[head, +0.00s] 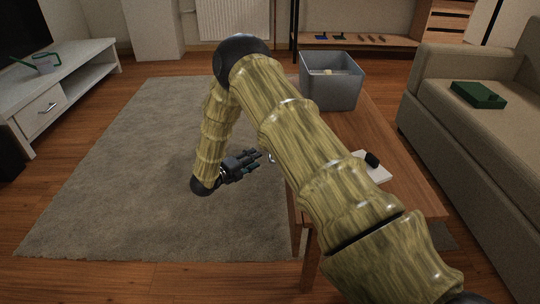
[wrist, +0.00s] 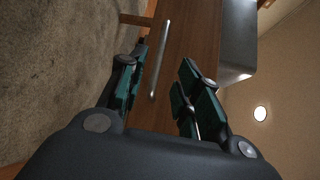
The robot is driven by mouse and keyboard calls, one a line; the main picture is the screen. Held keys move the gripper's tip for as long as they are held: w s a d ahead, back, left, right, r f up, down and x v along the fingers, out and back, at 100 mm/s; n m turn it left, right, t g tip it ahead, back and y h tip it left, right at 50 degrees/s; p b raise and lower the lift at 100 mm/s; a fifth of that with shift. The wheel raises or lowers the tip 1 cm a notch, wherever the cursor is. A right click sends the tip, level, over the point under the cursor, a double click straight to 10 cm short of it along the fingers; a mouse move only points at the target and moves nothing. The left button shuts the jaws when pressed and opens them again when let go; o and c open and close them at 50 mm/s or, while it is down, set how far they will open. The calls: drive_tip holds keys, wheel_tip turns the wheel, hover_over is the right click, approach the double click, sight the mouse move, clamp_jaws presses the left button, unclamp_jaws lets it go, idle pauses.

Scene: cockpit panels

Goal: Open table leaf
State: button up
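The wooden table (head: 385,135) stands right of centre in the head view, partly hidden behind my arm. In the wrist view its brown wood face (wrist: 195,35) carries a long metal bar handle (wrist: 160,60). A small bright piece of what looks like this handle (head: 270,157) shows at the table's left side in the head view. My gripper (head: 258,159) is left of the table, with its fingers pointing toward it. In the wrist view my gripper (wrist: 163,58) is open, and the bar appears between its fingers. I cannot tell whether either finger touches it.
A grey bin (head: 332,85) stands on the table's far end. A white flat item (head: 375,170) with a black object lies nearer. A sofa (head: 475,130) stands close on the right. The grey rug (head: 120,165) on the left is clear.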

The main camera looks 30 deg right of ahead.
drive_tip(key=shift+b+x, duration=2.2)
drive_tip(key=shift+x, duration=2.95)
clamp_jaws()
